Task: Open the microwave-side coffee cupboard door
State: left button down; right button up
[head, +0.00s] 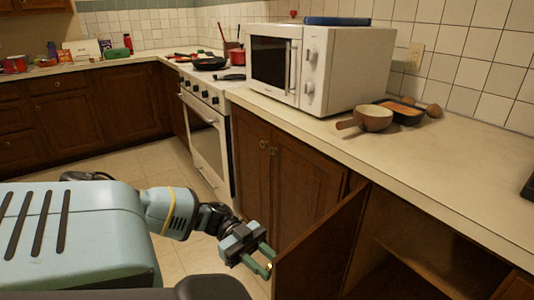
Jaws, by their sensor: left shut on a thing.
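The dark brown wooden cupboard door (318,248) stands swung out from the counter front, hinged on its left side near the microwave. The cupboard's inside (425,262), with a shelf, shows to the right of it. My left gripper (264,260) is at the door's free outer edge, its green fingers shut on the door's handle. The handle is mostly hidden by the fingers; only a small bright spot shows. My right gripper is not in view. The white microwave (345,72) stands on the counter above and behind the door.
A closed two-door cupboard (290,170) is left of the open door. A white stove (206,135) is further left. A wooden bowl (373,118) and a brown dish (400,113) sit on the counter (440,165). Tiled floor (190,255) is clear beside my arm.

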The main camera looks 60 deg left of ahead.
pick_arm(q)
jog(key=c, duration=1.1)
grip_release()
jog(key=shift+v, duration=3.95)
